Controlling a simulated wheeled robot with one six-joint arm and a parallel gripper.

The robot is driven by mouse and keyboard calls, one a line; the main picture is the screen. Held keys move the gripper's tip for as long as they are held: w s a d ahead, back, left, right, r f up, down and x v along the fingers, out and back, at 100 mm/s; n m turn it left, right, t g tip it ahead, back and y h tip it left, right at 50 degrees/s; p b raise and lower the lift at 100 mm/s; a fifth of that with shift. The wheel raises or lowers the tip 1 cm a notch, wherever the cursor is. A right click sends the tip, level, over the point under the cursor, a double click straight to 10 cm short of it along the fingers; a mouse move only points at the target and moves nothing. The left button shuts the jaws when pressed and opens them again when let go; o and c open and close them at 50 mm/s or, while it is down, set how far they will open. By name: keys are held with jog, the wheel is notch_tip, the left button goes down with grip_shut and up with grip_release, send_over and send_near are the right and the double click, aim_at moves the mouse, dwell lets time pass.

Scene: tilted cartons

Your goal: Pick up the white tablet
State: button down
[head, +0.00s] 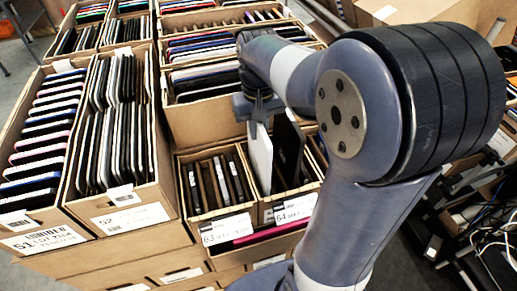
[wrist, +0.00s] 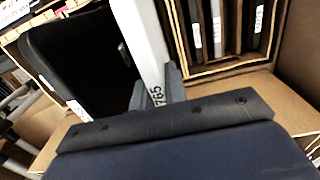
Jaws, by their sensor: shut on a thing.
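The white tablet (head: 260,158) stands upright, its lower part inside the carton labelled 64 (head: 291,210). My gripper (head: 258,112) is above that carton and shut on the tablet's top edge. In the wrist view the white tablet (wrist: 146,38) shows as a pale narrow strip running up from between the fingers of my gripper (wrist: 158,92). A black tablet (head: 288,150) stands just to its right in the head view. It also shows as a large dark panel in the wrist view (wrist: 75,62). The bottom of the white tablet is hidden.
Carton 63 (head: 222,231), with several dark devices, adjoins on the left. Cartons 52 (head: 130,219) and 51 (head: 55,237) hold dense rows of devices farther left. A taller carton wall (head: 205,123) rises behind. Black racks and cables (head: 490,240) are at the right.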

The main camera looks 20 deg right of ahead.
notch_tip(320, 180, up, 10)
jog(key=shift+r, duration=0.1)
dwell(0.4)
jog(key=shift+r+p, duration=0.75)
dwell(0.8)
notch_tip(320, 180, up, 3)
jog(key=p, duration=0.3)
jog(key=shift+f, duration=0.1)
